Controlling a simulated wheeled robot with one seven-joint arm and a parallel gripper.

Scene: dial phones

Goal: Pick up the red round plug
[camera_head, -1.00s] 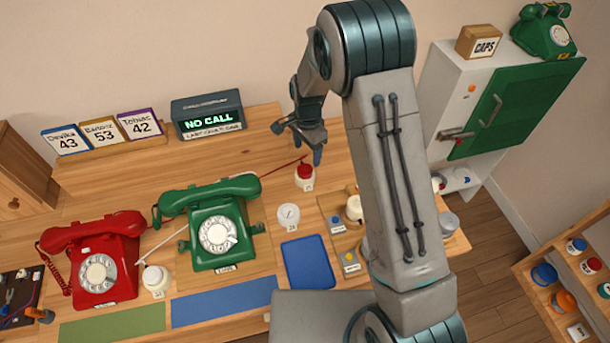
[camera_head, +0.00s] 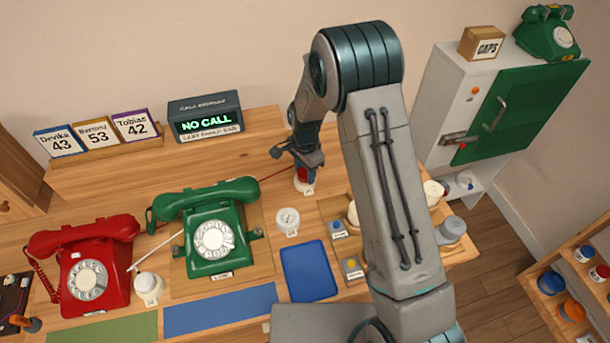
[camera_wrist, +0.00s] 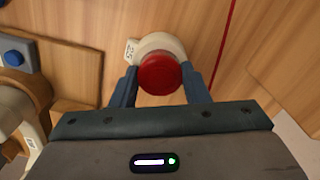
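The red round plug (camera_wrist: 160,73) sits on a white round base with a small label, on the wooden table. In the head view the plug (camera_head: 302,174) is partly hidden by my gripper (camera_head: 303,166), which is right above it. In the wrist view my gripper (camera_wrist: 160,88) has its two blue fingers apart, one on each side of the red plug. I cannot tell whether the fingers touch it. A thin red cord runs past the plug on the table.
A white round jar (camera_head: 287,221) stands left of and nearer than the plug. A blue tray (camera_head: 308,271), a green phone (camera_head: 212,238) and a red phone (camera_head: 87,270) are on the table. A wooden board with blue (camera_wrist: 14,56) and other plugs lies close by on the right in the head view.

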